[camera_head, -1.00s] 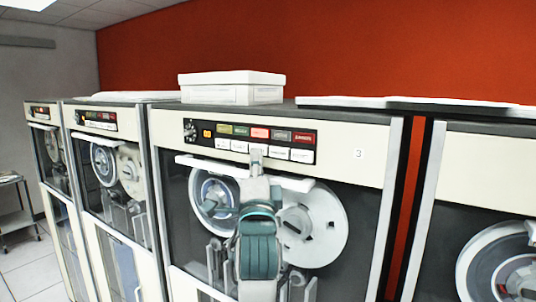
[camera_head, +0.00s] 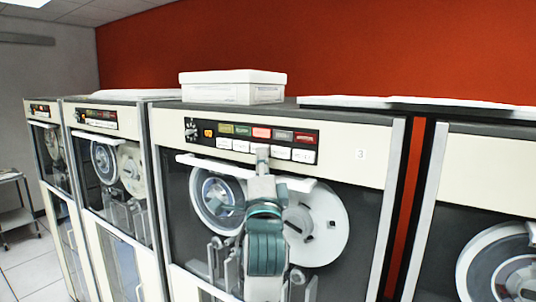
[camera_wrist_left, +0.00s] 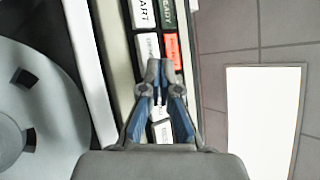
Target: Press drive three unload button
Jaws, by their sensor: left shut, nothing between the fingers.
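Drive three (camera_head: 360,180) is the tape cabinet marked "3". Its black control panel (camera_head: 208,128) has a row of white buttons under coloured lamps. In the head view my left gripper (camera_head: 262,152) is in front of the middle of the white row, partly hiding a button below the orange-red lamp (camera_head: 261,133). In the left wrist view the gripper (camera_wrist_left: 159,70) is shut and empty, its tips over the panel near a white button (camera_wrist_left: 148,45) and a red lamp (camera_wrist_left: 172,48). I cannot tell whether the tips touch a button. The unload label is not readable. My right gripper is not in view.
A white handle bar (camera_head: 205,166) runs below the panel, partly hidden by my arm. Tape reels (camera_head: 325,220) sit behind the glass. Other drives (camera_head: 100,150) stand on both sides. A white box (camera_head: 232,88) lies on top of drive three.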

